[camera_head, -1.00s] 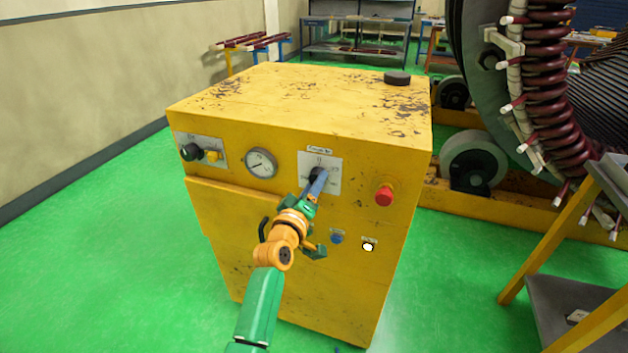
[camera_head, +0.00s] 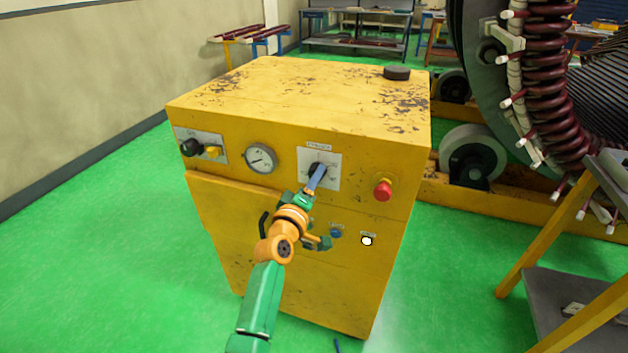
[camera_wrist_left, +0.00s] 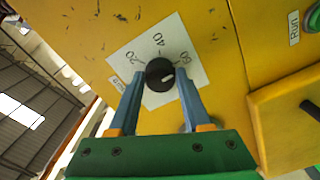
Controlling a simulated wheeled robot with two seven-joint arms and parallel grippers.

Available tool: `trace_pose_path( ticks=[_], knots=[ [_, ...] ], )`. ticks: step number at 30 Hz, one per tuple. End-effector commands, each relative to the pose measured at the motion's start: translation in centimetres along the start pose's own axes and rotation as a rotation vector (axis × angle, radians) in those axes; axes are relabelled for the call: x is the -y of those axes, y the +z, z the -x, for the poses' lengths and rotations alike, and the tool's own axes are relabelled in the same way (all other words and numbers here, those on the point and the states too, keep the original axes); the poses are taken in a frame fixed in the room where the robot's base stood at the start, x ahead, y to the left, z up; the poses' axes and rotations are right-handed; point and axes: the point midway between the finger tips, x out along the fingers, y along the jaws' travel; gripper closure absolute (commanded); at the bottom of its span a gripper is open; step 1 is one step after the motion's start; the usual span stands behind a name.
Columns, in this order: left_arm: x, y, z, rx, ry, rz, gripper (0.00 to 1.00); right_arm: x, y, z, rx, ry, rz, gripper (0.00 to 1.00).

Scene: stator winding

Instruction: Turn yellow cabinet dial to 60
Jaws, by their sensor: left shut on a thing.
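The yellow cabinet (camera_head: 290,90) stands in the middle of the head view. Its black dial sits on a white plate (camera_head: 332,181) on the front face and is mostly hidden by my left gripper (camera_head: 318,175). In the left wrist view the dial (camera_wrist_left: 159,72) shows round, with scale marks 20, 40 and 60 on its plate (camera_wrist_left: 140,50). A small white mark on the dial lies at its lower right. The blue fingers of my left gripper (camera_wrist_left: 160,78) are shut on the dial, one on each side. My right gripper is not in view.
A gauge (camera_head: 260,158) and a black knob (camera_head: 191,147) lie left of the dial. A red button (camera_head: 383,189) is to its right. A blue button (camera_head: 336,232) and a white button (camera_head: 367,240) are below. The large stator (camera_head: 540,80) stands at right.

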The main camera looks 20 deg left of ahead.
Motion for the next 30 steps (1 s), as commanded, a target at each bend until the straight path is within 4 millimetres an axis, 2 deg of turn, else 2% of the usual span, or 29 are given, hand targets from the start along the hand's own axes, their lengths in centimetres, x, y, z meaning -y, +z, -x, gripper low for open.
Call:
trace_pose_path(
  ticks=[1,4,14,17,24,30],
  knots=[
    [0.0,0.0,0.0,-0.001,0.000,0.000,0.49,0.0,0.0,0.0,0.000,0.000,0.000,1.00],
    [0.0,0.0,0.0,-0.001,0.000,-0.001,0.22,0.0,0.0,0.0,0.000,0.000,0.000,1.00],
    [0.0,0.0,0.2,0.000,0.000,-0.001,0.21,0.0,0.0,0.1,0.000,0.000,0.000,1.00],
    [0.0,0.0,1.4,0.001,-0.001,0.000,0.21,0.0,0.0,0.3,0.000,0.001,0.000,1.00],
    [0.1,0.0,5.7,-0.001,-0.001,0.000,0.21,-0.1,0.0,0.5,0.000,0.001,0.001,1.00],
    [0.0,0.0,7.1,0.000,0.000,0.000,0.21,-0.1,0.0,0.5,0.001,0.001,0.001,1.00]
  ],
)
